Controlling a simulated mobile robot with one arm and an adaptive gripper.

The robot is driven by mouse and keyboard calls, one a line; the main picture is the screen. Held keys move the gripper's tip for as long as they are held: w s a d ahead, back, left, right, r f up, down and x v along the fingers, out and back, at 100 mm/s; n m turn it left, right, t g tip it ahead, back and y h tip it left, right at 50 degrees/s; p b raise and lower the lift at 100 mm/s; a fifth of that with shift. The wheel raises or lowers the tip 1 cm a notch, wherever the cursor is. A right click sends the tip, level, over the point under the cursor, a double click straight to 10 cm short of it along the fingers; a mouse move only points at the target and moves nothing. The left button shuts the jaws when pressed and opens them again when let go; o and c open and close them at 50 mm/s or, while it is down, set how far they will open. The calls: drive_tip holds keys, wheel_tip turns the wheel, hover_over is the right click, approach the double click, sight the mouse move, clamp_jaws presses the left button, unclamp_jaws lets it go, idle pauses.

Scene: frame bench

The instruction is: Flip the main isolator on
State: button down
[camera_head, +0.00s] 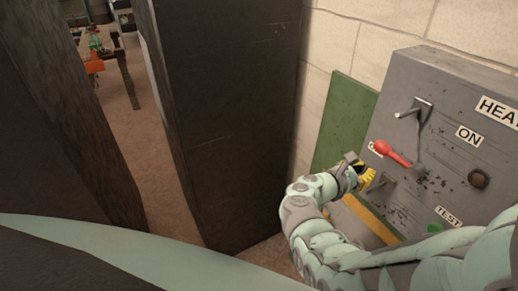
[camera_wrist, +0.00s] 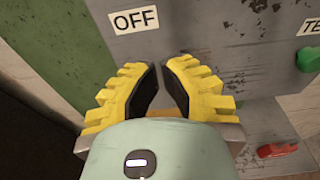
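A grey panel (camera_head: 445,95) on the wall carries a red-handled lever (camera_head: 393,153), which looks like the isolator. Its red grip points left, towards a partly hidden label beside it. The ON label (camera_head: 469,136) is to the right of the lever. My gripper (camera_head: 366,178) is just below and left of the red grip, apart from it. In the wrist view its yellow fingers (camera_wrist: 160,72) have a narrow gap between them with nothing held. The OFF label (camera_wrist: 136,20) is above the fingertips there; the red-handled lever is out of that view.
A metal toggle (camera_head: 412,112) is above the lever. A dark round knob (camera_head: 479,179) and a green button (camera_head: 434,227) by TEST are on the same panel. A red part (camera_wrist: 277,149) sits low right in the wrist view. A tall dark cabinet (camera_head: 225,110) stands left.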

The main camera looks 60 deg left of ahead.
sight(379, 165)
drive_tip(key=w, duration=0.3)
drive_tip(key=shift+w+d+f, duration=0.15)
drive_tip(key=shift+w+f, duration=0.05)
wheel_tip(379, 165, up, 3)
drive_tip(key=p, duration=0.3)
drive_tip(key=shift+s, duration=0.15)
drive_tip(key=shift+s+r+p, duration=0.15)
drive_tip(key=shift+r+p, duration=0.15)
drive_tip(key=shift+r, duration=0.1)
drive_tip(key=shift+r, duration=0.1)
drive_tip(key=shift+r+m, duration=0.25)
drive_tip(key=shift+m, duration=0.15)
